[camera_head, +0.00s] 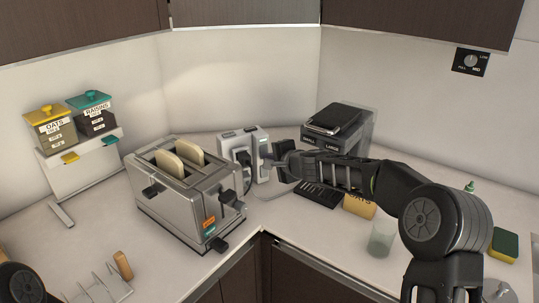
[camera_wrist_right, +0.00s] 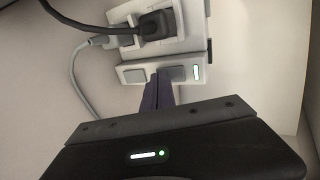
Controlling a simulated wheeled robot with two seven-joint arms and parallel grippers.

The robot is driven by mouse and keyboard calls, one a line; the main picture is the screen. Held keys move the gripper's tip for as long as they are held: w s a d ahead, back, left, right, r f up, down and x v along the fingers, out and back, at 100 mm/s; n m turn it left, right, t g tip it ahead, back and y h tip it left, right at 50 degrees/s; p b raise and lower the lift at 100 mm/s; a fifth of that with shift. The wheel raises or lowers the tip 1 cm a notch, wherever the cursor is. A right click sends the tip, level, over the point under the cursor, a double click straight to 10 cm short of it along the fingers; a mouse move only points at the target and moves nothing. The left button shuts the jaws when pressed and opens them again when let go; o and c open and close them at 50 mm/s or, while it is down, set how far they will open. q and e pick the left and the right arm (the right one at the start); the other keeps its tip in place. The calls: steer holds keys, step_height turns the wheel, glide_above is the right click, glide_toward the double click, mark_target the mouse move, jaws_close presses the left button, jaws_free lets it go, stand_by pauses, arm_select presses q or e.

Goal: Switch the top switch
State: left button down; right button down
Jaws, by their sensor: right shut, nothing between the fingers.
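A pale socket unit (camera_head: 230,141) stands at the back of the counter beside the toaster, with a black plug (camera_head: 243,156) in it. In the right wrist view the socket unit (camera_wrist_right: 192,30) shows a black plug (camera_wrist_right: 156,24), a grey plug, and a panel with a light rocker switch (camera_wrist_right: 135,76), a darker rocker switch (camera_wrist_right: 177,73) and a lit white strip. My right gripper (camera_wrist_right: 160,88) is shut and empty, its fingertips at the panel's edge close to the rockers; contact cannot be told. It also shows in the head view (camera_head: 270,163). My left gripper is out of view.
A steel toaster (camera_head: 180,205) with bread stands left of the socket unit. A dark boxed appliance (camera_head: 335,130) stands behind my right arm. A glass (camera_head: 382,238) and sponge (camera_head: 504,245) are at the right. Cables run beside the plugs.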

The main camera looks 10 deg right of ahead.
steer(key=shift+w, duration=0.1)
steer(key=shift+w+f, duration=0.1)
steer(key=shift+w, duration=0.05)
stand_by(0.3)
steer(key=shift+r+p, duration=0.75)
steer(key=shift+r, duration=0.15)
steer(key=shift+f, duration=0.15)
